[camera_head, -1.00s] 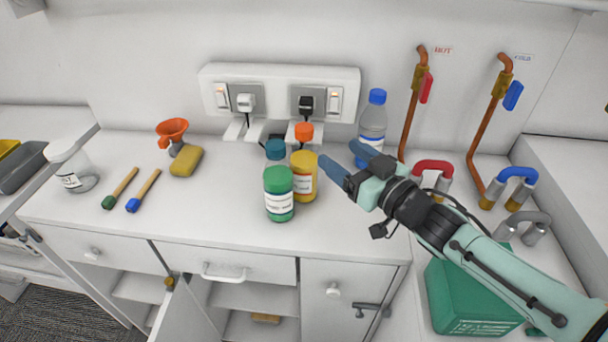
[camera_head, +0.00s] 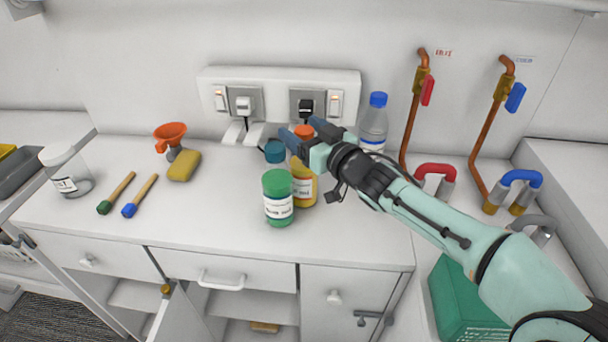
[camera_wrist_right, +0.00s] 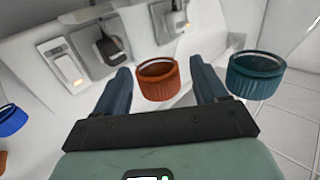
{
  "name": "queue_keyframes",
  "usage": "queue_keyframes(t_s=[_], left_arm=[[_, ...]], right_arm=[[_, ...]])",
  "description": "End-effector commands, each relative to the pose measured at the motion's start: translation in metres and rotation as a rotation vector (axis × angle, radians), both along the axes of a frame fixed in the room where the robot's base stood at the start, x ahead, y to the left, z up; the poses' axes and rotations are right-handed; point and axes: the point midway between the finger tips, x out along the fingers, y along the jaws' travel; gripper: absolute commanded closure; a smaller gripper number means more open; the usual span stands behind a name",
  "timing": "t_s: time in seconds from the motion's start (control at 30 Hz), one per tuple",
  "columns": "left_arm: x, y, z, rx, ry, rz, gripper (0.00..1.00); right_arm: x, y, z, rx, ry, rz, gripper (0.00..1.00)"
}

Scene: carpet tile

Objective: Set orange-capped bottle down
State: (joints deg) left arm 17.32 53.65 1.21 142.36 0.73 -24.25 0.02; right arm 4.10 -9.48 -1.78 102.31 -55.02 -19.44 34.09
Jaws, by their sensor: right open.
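The orange-capped bottle stands on the white counter (camera_head: 225,210), behind the yellow jar (camera_head: 306,189). Only its orange cap (camera_head: 304,131) shows in the head view; its body is hidden behind the jar and my gripper. My right gripper (camera_head: 302,129) is open, with its two dark blue fingers around the cap's level. In the right wrist view the orange cap (camera_wrist_right: 157,80) appears between the spread fingers (camera_wrist_right: 160,66), with gaps on both sides. I cannot tell whether the bottle's base rests fully on the counter. My left gripper is not in view.
A teal-capped bottle (camera_head: 275,152) and a green-lidded jar (camera_head: 278,197) crowd the left side. A blue-capped bottle (camera_head: 373,122) stands right, behind my arm. The socket panel (camera_head: 278,80) is close behind.

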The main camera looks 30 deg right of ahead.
Motion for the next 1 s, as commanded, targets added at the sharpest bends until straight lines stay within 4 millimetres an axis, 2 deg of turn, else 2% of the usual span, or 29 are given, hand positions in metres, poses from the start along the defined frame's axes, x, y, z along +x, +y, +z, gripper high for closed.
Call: queue_keyframes(t_s=[0.13, 0.3, 0.37, 1.0], left_arm=[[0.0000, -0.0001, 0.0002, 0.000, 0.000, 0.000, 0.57], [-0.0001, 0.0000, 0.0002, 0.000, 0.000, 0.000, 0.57], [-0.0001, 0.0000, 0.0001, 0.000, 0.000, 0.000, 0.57], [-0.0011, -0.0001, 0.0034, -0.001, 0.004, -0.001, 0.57]], right_arm=[[-0.0003, 0.0000, 0.0003, 0.000, 0.000, 0.000, 0.28], [-0.0005, -0.0001, 0.0003, 0.000, 0.000, 0.000, 0.84], [-0.0005, 0.0000, 0.0003, 0.000, 0.000, 0.000, 1.00], [-0.0009, 0.0004, 0.0081, 0.000, -0.005, 0.002, 1.00]])
